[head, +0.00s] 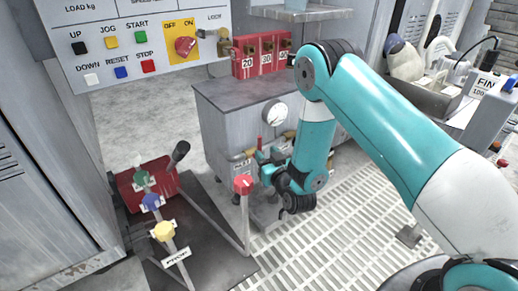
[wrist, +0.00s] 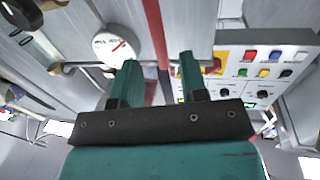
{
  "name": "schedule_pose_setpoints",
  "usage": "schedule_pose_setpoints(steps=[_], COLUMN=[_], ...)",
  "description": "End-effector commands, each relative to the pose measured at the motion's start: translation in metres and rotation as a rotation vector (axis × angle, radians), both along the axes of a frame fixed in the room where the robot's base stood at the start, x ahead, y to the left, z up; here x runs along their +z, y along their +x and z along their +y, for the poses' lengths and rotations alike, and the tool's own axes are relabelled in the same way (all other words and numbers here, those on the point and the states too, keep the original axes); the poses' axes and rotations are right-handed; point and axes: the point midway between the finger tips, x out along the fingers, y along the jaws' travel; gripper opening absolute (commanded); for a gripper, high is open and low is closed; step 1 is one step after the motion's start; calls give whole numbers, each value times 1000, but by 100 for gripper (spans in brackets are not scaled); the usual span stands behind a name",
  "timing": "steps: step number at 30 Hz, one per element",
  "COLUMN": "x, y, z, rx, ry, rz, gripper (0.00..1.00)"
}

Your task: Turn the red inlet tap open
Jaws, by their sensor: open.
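A thin upright red lever (head: 260,144), which looks like the red inlet tap's handle, stands beside brass pipe fittings (head: 243,156) on the front of the grey cabinet. My gripper (head: 263,159) is just below and beside it, low in front of the cabinet. In the wrist view my gripper (wrist: 158,61) is open, with its two green fingers apart. A long red bar (wrist: 154,32), probably the same lever, runs from the top edge down into the gap between the fingers. I cannot tell whether either finger touches it. The tap's body is mostly hidden.
A white gauge (head: 275,112) is on the cabinet (head: 216,122) above the fittings. A red-capped post (head: 243,184) stands close to my gripper's left. Levers with green, blue and yellow knobs (head: 163,231) are farther left. Grated floor (head: 340,215) lies open to the right.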

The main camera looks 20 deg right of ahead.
Motion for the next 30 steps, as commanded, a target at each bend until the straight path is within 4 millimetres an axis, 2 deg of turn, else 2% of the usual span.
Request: schedule_pose_setpoints(steps=[3, 9, 22, 23, 27, 28, 30], x=[-2, 1, 0, 0, 0, 0, 0], y=[26, 46, 53, 53, 53, 53, 53], z=[3, 5, 6, 6, 6, 6, 6], rx=[-1, -3, 1, 1, 1, 1, 1], ry=[1, 2, 0, 0, 0, 0, 0], rz=[-5, 1, 1, 1, 1, 1, 1], gripper=[40, 40, 40, 35, 3, 0, 0])
